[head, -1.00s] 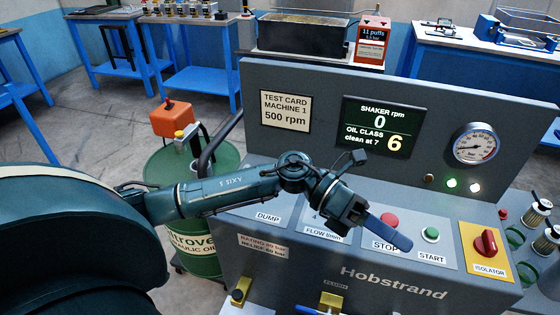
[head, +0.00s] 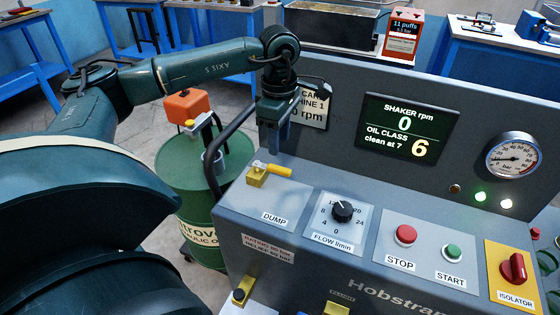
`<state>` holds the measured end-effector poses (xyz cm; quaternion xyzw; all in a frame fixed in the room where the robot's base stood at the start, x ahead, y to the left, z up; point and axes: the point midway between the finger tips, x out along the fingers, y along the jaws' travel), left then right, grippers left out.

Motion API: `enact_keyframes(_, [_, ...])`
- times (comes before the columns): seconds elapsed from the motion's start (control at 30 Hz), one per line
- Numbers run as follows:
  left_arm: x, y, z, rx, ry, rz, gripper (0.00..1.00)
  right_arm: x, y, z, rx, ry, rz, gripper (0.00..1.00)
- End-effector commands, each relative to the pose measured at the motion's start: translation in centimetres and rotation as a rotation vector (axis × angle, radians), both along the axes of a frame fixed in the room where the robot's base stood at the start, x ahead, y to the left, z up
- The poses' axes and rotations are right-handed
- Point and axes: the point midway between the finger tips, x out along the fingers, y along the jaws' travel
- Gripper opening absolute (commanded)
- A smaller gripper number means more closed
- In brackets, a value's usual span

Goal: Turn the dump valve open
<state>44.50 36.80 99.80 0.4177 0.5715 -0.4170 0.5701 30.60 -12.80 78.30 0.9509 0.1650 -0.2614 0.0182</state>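The dump valve (head: 270,169) is yellow, with a short lever pointing right and slightly down from its body. It sits on the grey console's sloped top, above the DUMP label (head: 274,218). My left gripper (head: 273,148) points down just above and behind the valve, and looks apart from it. Its fingers overlap edge-on, so I cannot see whether they are open or shut. My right gripper is out of view.
The flow knob (head: 343,211), red stop button (head: 406,235), green start button (head: 453,251) and red isolator (head: 513,268) lie to the right. A dark hose (head: 226,140) and green oil drum (head: 200,188) stand left. My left arm partly covers the test card (head: 313,108).

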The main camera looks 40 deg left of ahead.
Motion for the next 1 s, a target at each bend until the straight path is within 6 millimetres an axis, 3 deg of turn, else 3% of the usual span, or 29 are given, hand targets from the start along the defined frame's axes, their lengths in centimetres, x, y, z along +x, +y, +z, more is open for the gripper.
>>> enact_keyframes(0.2, [-0.1,0.0,-4.5,0.000,0.003,0.000,0.40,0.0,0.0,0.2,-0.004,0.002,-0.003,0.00])
enact_keyframes(0.4, [0.0,-0.1,-7.0,-0.002,0.000,0.000,0.40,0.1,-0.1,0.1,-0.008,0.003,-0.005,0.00])
enact_keyframes(0.8, [0.0,-0.1,-7.7,-0.002,-0.002,-0.001,0.40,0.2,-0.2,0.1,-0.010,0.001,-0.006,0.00])
enact_keyframes(1.0, [0.0,-0.1,-7.7,-0.003,-0.002,-0.001,0.24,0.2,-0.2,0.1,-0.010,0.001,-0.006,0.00])
